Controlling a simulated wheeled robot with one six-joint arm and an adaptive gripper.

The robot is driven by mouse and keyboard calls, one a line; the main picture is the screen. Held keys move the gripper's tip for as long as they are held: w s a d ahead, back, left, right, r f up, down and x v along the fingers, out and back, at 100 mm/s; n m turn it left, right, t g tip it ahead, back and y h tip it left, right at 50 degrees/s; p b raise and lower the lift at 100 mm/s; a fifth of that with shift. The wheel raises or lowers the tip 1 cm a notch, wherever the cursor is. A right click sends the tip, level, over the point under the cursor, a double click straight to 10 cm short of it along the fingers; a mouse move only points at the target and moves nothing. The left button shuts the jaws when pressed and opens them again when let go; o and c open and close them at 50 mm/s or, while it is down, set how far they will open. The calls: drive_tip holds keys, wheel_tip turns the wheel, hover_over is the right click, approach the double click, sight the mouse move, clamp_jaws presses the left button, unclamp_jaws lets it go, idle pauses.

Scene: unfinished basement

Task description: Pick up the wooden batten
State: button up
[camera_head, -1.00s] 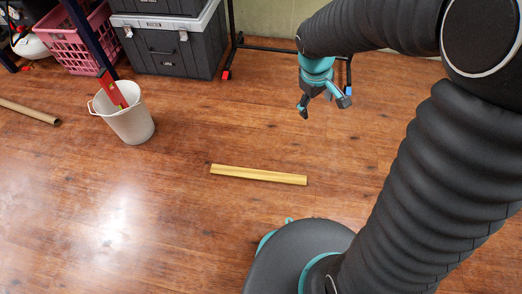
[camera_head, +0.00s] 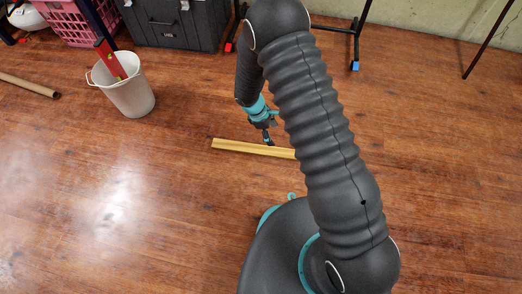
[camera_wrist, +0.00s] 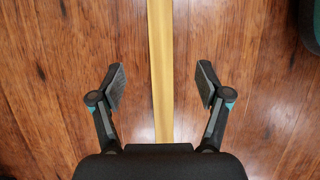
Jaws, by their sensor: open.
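The wooden batten (camera_head: 235,146) is a long, thin, yellowish strip lying on the floor in the head view. Its right end is hidden behind my arm. In the wrist view the batten (camera_wrist: 161,70) runs from the top edge down the middle, between my two fingers. My gripper (camera_wrist: 161,88) is open and empty there, with one finger on each side of the batten and a gap to both. In the head view my gripper (camera_head: 268,140) points down over the batten, partly hidden by my arm. I cannot tell its exact height above it.
A white bucket (camera_head: 130,97) with a red item stands to the left. A brown tube (camera_head: 28,86) lies at the far left. A pink basket (camera_head: 72,22), a dark case (camera_head: 172,24) and a rack stand at the back. The floor around the batten is clear.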

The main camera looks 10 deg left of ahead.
sight(284, 152)
drive_tip(key=b+x, duration=0.2)
drive_tip(key=x, duration=1.2)
drive_tip(key=c, duration=1.3)
drive_tip(key=shift+c, duration=0.2)
drive_tip(key=shift+r, duration=0.15)
